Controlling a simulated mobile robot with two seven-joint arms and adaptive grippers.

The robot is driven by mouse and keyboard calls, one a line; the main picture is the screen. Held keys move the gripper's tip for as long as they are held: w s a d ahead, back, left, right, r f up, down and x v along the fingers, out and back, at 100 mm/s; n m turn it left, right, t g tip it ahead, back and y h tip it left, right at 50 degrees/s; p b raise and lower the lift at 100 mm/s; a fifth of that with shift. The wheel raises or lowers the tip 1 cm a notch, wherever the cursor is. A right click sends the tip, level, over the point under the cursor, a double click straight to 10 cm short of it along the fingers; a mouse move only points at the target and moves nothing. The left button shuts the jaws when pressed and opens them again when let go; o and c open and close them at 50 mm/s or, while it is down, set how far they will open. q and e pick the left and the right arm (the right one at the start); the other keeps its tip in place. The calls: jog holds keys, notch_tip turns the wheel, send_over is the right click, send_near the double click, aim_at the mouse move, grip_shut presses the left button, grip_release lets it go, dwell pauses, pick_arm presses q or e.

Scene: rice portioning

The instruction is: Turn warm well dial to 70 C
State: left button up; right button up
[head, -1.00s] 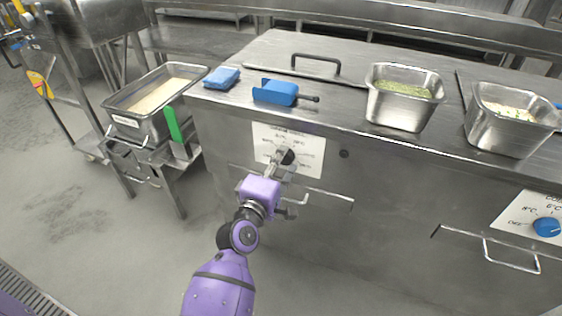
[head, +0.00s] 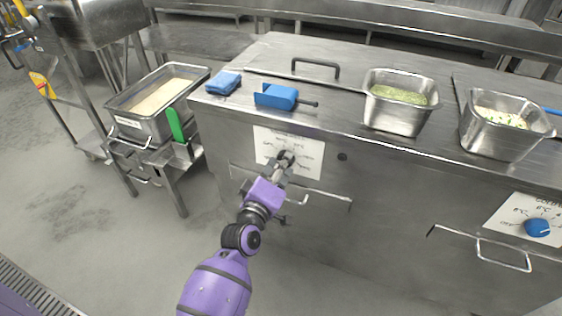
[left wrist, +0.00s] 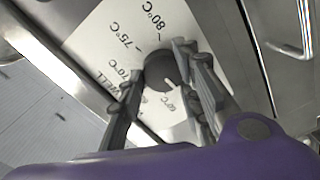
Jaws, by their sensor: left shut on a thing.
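The warm well dial (head: 287,155) is a dark round knob on a white label plate (head: 308,158) on the steel counter's front. In the left wrist view, the dial (left wrist: 162,70) shows a small pale mark on its lower right part. The plate there (left wrist: 105,40) reads 80, 75 and 70 °C, with another partly hidden figure near the right finger. My left gripper (head: 281,166) is at the dial, its fingers on either side of it. They also flank the knob in the left wrist view (left wrist: 165,90), shut on it. My right gripper is not in view.
A bar handle (head: 325,203) sits just below the plate. A second, blue dial (head: 537,228) is at far right.

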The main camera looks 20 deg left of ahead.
pick_arm(q)
jog(key=m+p, duration=0.2)
jog(key=m, duration=0.6)
jog(key=m+p, duration=0.1)
jog(key=m, duration=0.7)
jog(key=f+m+p, duration=0.1)
jog(key=m+p, duration=0.1)
jog(key=m, duration=0.6)
jog(key=shift+d+m+p, duration=0.35)
jog(key=shift+m, duration=0.05)
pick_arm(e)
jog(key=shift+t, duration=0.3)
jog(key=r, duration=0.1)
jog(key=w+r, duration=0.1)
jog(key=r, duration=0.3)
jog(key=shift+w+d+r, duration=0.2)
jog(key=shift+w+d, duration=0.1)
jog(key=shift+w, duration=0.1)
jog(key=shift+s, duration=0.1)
pick_arm(q)
jog(key=shift+f, duration=0.1)
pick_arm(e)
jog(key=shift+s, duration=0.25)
